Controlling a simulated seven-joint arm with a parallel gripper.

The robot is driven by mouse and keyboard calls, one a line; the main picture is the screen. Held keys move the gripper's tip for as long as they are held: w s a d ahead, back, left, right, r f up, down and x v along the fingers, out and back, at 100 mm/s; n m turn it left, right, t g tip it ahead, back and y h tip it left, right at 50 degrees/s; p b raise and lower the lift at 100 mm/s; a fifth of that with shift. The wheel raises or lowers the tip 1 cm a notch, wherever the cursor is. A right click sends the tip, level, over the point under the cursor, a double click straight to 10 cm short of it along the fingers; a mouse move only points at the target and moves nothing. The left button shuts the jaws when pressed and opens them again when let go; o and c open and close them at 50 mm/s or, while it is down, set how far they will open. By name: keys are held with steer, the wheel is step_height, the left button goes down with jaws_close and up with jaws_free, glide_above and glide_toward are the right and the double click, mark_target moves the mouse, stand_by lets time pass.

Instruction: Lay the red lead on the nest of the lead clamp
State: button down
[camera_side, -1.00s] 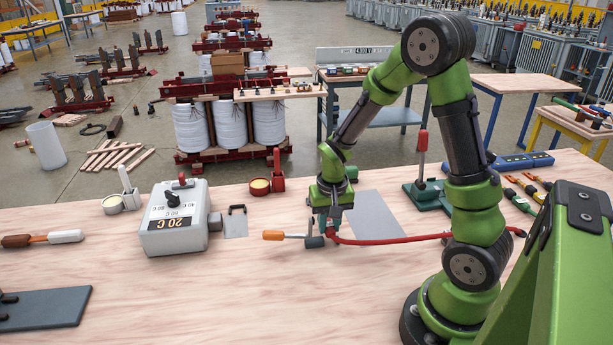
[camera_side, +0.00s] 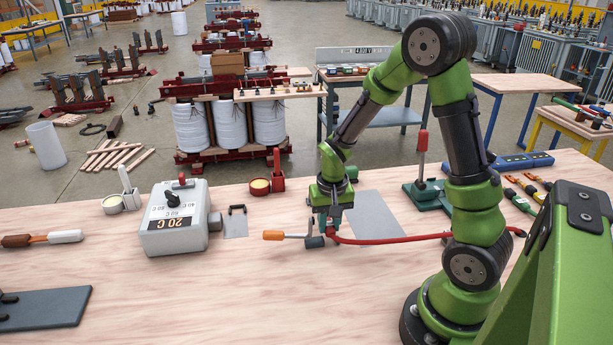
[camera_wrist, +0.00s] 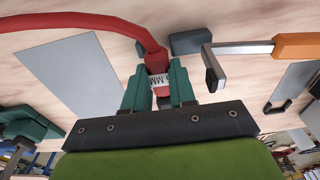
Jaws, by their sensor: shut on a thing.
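The red lead (camera_side: 390,241) runs right from my gripper (camera_side: 331,230) over the table and passes behind my arm. In the wrist view, my gripper (camera_wrist: 160,84) is shut on the red lead (camera_wrist: 137,30) near a white band with dark lettering. An orange-handled lever fixture, seemingly the lead clamp (camera_side: 290,236), is just left of my gripper; its metal arm ends at a dark foot. A grey block (camera_wrist: 187,42) lies close beyond my fingers. Whether the lead touches the block, and where the nest is, I cannot tell.
A grey box marked 20 C (camera_side: 175,220) stands left, beside a small grey plate (camera_side: 236,222). A flat grey sheet (camera_side: 375,217) lies behind the lead. A green fixture with a red-topped lever (camera_side: 422,165) stands right.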

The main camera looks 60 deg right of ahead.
mark_target(368, 231)
steer(key=shift+f, duration=0.35)
stand_by(0.5)
steer(key=shift+r, duration=0.35)
stand_by(0.5)
steer(key=d+r, duration=0.1)
steer(key=s+d+r+m, duration=0.1)
steer(key=d, duration=0.1)
steer(key=shift+d, duration=0.15)
steer(key=s+d+m, duration=0.1)
steer(key=s, duration=0.1)
steer(key=s+d+m, duration=0.1)
steer(key=s+d, duration=0.1)
steer(key=s+d+m, duration=0.1)
steer(key=s, duration=0.1)
steer(key=shift+s+d+f+m, duration=0.1)
steer(key=shift+s+d+m, duration=0.1)
steer(key=shift+d+m, duration=0.15)
steer(key=shift+f, duration=2)
